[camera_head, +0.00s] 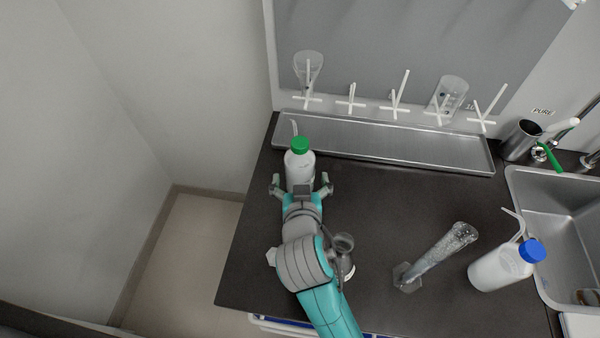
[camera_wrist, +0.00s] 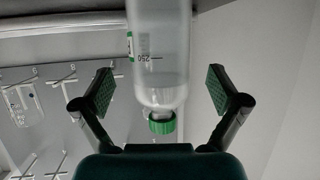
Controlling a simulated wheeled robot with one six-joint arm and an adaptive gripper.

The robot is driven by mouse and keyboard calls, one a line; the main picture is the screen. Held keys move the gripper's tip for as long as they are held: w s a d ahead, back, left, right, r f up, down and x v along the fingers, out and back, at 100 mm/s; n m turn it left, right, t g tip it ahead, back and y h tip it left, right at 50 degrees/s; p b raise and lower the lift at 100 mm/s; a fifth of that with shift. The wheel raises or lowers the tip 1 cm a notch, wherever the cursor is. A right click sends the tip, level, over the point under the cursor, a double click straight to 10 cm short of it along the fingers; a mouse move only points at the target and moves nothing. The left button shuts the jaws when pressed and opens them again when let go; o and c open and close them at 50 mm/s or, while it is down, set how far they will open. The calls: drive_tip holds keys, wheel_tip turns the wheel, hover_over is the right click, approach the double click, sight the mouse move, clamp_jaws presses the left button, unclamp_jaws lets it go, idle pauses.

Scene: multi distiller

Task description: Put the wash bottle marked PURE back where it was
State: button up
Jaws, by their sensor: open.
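A white wash bottle with a green cap (camera_head: 299,167) stands upright at the left, by the front edge of the metal tray. My gripper (camera_head: 302,186) is open, with a finger on each side of this bottle. The wrist view shows the bottle (camera_wrist: 160,80) between the spread fingers (camera_wrist: 160,92), with a gap on both sides. A "250" mark and part of a green label show there; the word PURE is not readable on it. A second white wash bottle, with a blue cap (camera_head: 500,268), stands at the right by the sink; its marking is not readable.
The metal tray (camera_head: 400,148) lies along the back below a peg rack with glassware. A PURE label (camera_head: 543,111) is on the wall above the sink (camera_head: 560,210).

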drive_tip(key=v, duration=0.9)
drive_tip(key=shift+s, duration=0.3)
drive_tip(key=shift+r, duration=0.15)
